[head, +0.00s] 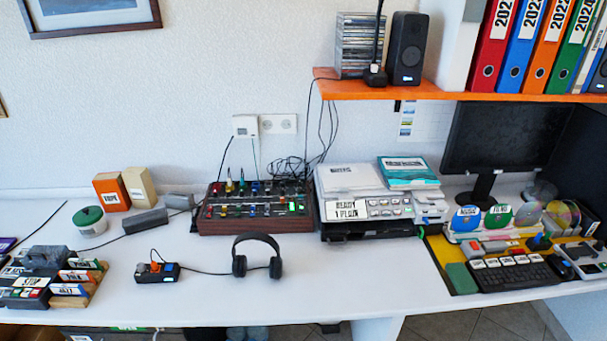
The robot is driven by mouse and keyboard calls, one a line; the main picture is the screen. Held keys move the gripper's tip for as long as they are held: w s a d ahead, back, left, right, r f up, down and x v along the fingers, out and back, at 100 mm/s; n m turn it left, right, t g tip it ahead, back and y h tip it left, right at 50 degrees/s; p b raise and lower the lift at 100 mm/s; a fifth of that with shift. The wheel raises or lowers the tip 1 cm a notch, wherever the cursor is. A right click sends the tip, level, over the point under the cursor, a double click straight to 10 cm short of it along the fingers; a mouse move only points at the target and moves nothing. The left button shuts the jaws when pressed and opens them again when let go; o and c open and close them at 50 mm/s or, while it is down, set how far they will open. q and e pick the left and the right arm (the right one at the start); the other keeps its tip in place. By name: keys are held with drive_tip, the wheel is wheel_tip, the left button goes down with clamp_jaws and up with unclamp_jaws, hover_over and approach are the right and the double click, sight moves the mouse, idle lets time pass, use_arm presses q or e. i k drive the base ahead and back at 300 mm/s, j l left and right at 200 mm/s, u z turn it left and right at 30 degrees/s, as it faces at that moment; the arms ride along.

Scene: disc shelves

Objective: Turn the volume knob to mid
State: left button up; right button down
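No volume knob can be made out for certain at this size. A dark mixer-like unit (254,226) with several small coloured controls stands at the back middle of the white desk. Labels on single controls are too small to read. A black speaker (407,48) stands on the orange shelf; no knob setting can be read on it. Neither of my grippers is in view.
Black headphones (257,256) and a small cabled box (157,272) lie at the desk's front. Disc racks (490,234), a keyboard (515,273) and a monitor (507,138) fill the right. The orange shelf (440,92) overhangs the back. Bare desk (345,280) lies front centre.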

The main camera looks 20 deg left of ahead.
sight(142, 268)
drive_tip(key=i+j+u, duration=0.2)
drive_tip(key=i+u, duration=0.25)
drive_tip(key=i+j+u, duration=0.1)
drive_tip(key=i+u, duration=0.3)
drive_tip(key=k+u, duration=0.1)
drive_tip(key=u, duration=1.15)
drive_tip(key=k+j+z, duration=0.2)
drive_tip(key=j, duration=0.25)
drive_tip(key=j+z, duration=0.2)
drive_tip(key=j, duration=0.3)
drive_tip(key=k+j+z, duration=0.2)
drive_tip(key=j, duration=0.2)
drive_tip(key=i+j, duration=0.05)
drive_tip(key=i, duration=0.05)
